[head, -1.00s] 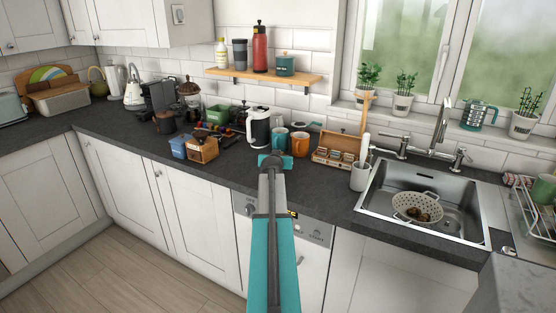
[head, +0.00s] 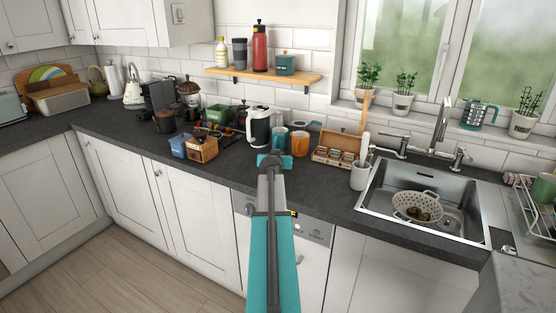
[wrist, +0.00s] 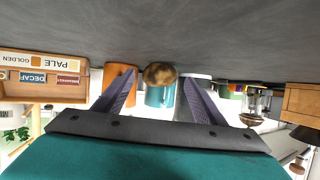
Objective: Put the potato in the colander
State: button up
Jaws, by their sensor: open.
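The potato (wrist: 159,75) is a small brown lump on the dark worktop, seen in the upside-down wrist view between and just beyond my fingertips. In the head view I cannot make it out; my gripper and arm cover that spot. The pale colander (head: 404,198) sits in the sink at the right, with some brown lumps inside.
A wooden tea box (head: 335,158) and a utensil pot (head: 360,177) stand between my gripper and the sink (head: 455,217). The front strip of worktop is clear.

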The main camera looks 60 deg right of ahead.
jog(key=shift+b+v, duration=0.7)
jog(key=shift+v, duration=4.3)
